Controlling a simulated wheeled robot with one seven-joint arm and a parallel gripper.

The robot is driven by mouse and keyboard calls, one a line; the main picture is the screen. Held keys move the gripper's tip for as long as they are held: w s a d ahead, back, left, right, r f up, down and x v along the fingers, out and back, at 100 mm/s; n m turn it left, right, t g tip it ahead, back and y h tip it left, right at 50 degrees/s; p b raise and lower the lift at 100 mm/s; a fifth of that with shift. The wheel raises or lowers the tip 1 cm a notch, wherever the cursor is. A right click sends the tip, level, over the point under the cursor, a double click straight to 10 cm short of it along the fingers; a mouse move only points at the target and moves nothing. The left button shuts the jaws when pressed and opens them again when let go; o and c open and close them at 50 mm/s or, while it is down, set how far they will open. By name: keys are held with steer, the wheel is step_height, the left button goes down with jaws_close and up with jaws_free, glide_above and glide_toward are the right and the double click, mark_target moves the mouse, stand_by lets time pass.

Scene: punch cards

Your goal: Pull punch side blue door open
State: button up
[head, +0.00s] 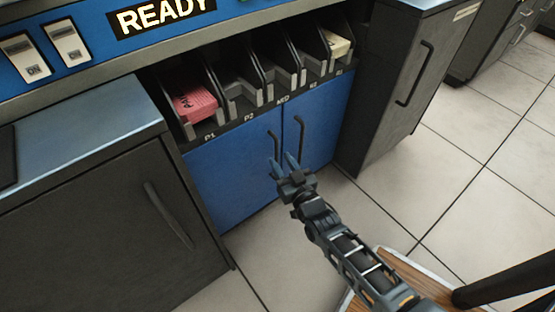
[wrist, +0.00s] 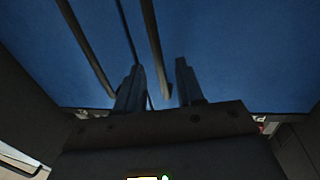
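Two blue doors sit side by side under the card slots, the left door (head: 228,175) and the right door (head: 325,120); both look shut. Each has a dark bar handle near the middle seam: the left handle (head: 271,140) and the right handle (head: 301,130). My gripper (head: 283,162) is in front of the handles, its fingers pointing at the doors. In the wrist view my gripper (wrist: 160,85) is open, with one handle (wrist: 152,45) in the gap between the fingers and the other (wrist: 85,50) outside. The handle in the gap appears to be the left door's; contact cannot be told.
Card slots above the doors hold pink cards (head: 194,102) at left and cream cards (head: 337,43) at right. A dark cabinet (head: 95,215) stands at left and another (head: 400,90) at right. The tiled floor (head: 440,190) is clear at right.

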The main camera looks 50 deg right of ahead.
steer(key=shift+x, duration=1.3)
steer(key=shift+c, duration=0.3)
jaws_close()
